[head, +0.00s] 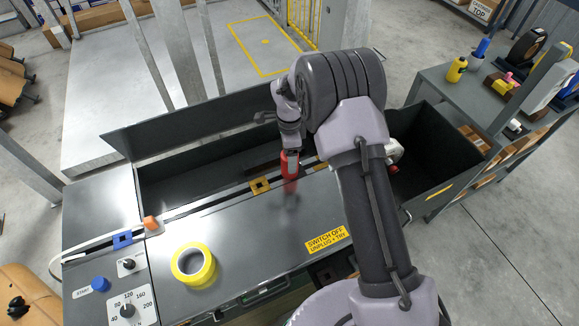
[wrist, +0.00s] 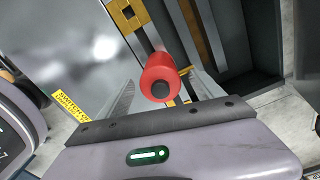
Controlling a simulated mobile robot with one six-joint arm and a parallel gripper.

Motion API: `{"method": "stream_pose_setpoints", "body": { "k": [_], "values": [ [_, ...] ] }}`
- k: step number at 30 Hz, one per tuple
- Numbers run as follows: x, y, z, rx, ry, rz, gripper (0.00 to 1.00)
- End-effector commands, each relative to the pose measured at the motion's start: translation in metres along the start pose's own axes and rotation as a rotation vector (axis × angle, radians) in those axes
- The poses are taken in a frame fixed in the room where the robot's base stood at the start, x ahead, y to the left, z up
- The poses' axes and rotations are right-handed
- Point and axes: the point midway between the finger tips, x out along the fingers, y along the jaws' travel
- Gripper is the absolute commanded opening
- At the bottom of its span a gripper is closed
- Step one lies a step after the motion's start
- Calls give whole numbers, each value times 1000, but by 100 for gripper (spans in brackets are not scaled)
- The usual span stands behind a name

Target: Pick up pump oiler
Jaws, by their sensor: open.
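The pump oiler appears to be the red round-bodied thing (head: 290,163) on the grey metal bench top, near its far edge. A reddish reflection shows below it on the shiny surface. In the wrist view the red body (wrist: 158,72) with a dark round end lies between the two fingers. My gripper (wrist: 160,82) is open, with one finger on each side of it. I cannot tell whether either finger touches it. In the head view my gripper (head: 290,150) is right above the red body and partly covers it.
A yellow tape roll (head: 193,266) lies on the bench's near left. A dark trough (head: 205,160) runs behind the bench top. A blue clip (head: 122,240), an orange block (head: 151,223) and a yellow bracket (head: 259,186) line a rail. A side table (head: 440,90) holds bottles.

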Motion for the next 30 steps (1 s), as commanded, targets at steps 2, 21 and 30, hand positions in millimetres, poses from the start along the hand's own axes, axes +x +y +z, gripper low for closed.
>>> {"method": "stream_pose_setpoints", "body": {
  "k": [2, 21, 30],
  "values": [
    [22, 0, 0, 0, 0, 1, 76],
    [24, 0, 0, -1, 0, -1, 0],
    [17, 0, 0, -1, 0, -2, 0]
  ]
}}
